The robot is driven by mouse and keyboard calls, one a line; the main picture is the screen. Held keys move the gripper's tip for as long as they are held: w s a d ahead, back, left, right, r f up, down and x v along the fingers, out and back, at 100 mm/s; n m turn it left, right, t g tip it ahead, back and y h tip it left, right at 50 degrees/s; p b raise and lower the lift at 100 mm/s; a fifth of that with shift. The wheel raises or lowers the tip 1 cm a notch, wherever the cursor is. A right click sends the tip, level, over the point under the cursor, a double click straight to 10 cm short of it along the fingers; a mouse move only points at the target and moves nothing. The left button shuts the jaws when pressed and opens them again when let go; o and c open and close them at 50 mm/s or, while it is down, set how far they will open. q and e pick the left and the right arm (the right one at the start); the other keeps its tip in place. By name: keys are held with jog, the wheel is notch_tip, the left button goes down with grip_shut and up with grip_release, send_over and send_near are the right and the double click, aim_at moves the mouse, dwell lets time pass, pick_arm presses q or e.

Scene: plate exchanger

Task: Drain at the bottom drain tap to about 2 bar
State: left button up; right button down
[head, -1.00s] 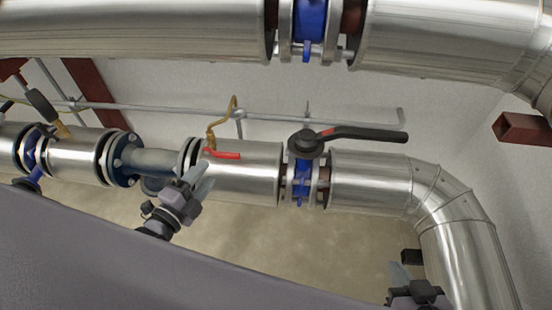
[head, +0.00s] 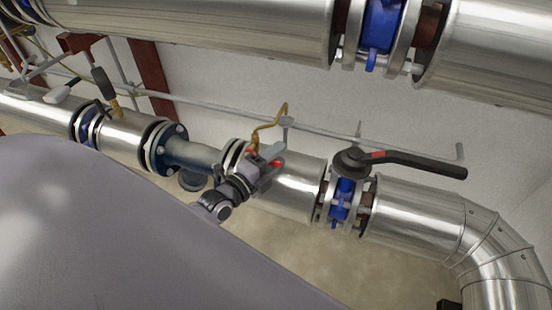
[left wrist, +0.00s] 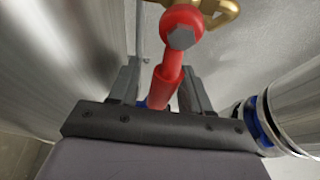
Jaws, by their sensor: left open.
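The drain tap has a brass body, which shows in the left wrist view (left wrist: 222,12), and a curved brass tube (head: 271,128) above it in the head view. Its red lever (left wrist: 168,82) shows in the left wrist view, with a grey bolt head at its pivot. In the head view, bits of the red lever (head: 278,163) show beside my left gripper (head: 267,158). In the left wrist view, the open fingers of my left gripper (left wrist: 160,90) stand one on each side of the lever, with gaps visible. My right gripper is not in view. No gauge reading can be made out.
A black-handled valve (head: 410,163) with a blue body sits right of the tap on the lower silver pipe (head: 415,212). A large upper pipe (head: 230,30) runs overhead. A thin grey pipe (head: 330,131) runs along the wall behind.

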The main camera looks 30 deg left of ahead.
pick_arm(q)
grip_shut()
